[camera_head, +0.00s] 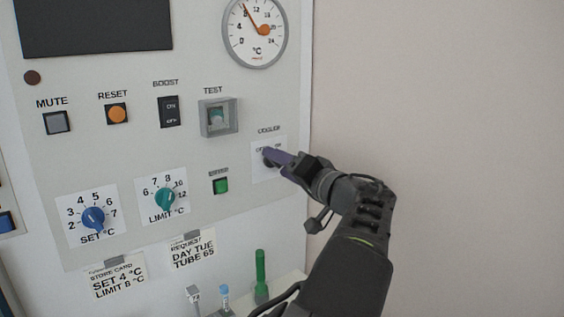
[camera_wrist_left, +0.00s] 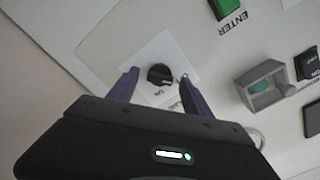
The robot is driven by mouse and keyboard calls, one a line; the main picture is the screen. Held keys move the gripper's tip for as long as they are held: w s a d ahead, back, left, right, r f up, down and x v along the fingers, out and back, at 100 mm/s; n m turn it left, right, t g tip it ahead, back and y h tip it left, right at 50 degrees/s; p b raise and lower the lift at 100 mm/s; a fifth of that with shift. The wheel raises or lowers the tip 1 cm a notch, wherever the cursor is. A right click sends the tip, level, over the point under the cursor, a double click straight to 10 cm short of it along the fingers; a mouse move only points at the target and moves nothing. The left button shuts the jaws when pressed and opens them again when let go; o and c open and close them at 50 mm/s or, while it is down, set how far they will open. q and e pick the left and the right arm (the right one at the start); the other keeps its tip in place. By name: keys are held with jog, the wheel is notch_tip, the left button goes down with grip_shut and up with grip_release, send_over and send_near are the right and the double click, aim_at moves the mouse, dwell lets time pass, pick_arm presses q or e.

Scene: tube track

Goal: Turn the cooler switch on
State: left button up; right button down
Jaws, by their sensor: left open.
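The cooler switch is a black rotary knob on a white label plate (camera_head: 262,174), below the word COOLER on the grey panel. In the head view my left gripper (camera_head: 275,157) covers most of the knob and part of its label. In the left wrist view the knob (camera_wrist_left: 161,75) shows between the two purple fingers of my left gripper (camera_wrist_left: 159,78). The fingers are open, one on each side of the knob, with gaps visible. I cannot tell how deep they reach around it. The knob's on and off marks are too small or hidden to read. My right gripper is not in view.
A green enter button (camera_head: 221,186), a guarded test button (camera_head: 218,117), and a boost rocker (camera_head: 169,111) are nearby on the panel. The limit dial (camera_head: 165,199) is lower left, the gauge (camera_head: 254,32) above. Tubes, one green (camera_head: 261,275), stand below. Bare wall lies right.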

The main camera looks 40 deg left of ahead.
pick_arm(q)
grip_shut()
dwell(0.7)
